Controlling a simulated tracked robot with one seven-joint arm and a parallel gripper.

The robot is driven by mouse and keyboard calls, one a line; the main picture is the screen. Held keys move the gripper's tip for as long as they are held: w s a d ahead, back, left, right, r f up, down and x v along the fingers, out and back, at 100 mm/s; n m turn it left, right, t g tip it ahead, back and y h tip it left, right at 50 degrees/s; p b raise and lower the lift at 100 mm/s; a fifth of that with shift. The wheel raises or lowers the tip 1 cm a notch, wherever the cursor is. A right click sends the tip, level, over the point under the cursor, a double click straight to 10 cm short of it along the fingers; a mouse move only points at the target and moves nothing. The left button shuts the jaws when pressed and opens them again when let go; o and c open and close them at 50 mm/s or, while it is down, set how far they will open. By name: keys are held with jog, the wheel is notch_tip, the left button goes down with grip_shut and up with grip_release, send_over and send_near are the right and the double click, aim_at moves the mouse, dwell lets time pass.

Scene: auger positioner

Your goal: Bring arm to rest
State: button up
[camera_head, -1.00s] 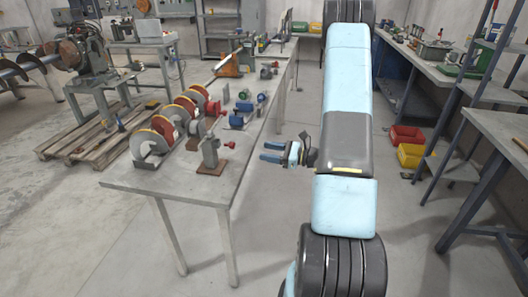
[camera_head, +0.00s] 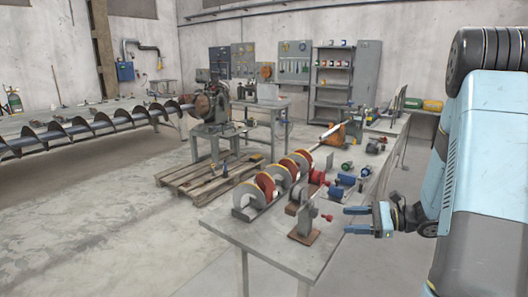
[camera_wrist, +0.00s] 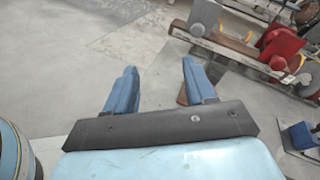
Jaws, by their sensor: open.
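My gripper (camera_head: 357,220) shows in the head view at the right edge of the grey workbench, with its blue fingers pointing left. In the wrist view my gripper (camera_wrist: 157,80) has its two blue fingers well apart, with only bare floor between them. It is open and empty. My light blue and dark grey arm fills the right side of the head view and hides what is behind it.
The workbench (camera_head: 228,224) carries red and yellow discs (camera_head: 266,187), a small clamp stand (camera_head: 305,215) and blue parts (camera_head: 342,190). A long auger (camera_head: 100,121) and a wooden pallet (camera_head: 205,178) stand at the left. The left foreground floor is clear.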

jog(key=s+a+r+n+g+h, duration=0.5)
jog(key=s+a+r+n+h, duration=0.2)
jog(key=s+r+n, duration=0.4)
jog(key=s+d+r+n+t+h, duration=0.3)
jog(key=s+r+n+t+h, duration=0.3)
jog(key=s, duration=0.5)
jog(key=shift+s+d+r+h, duration=0.25)
jog(key=shift+r+h, duration=0.85)
jog(key=shift+r, duration=0.7)
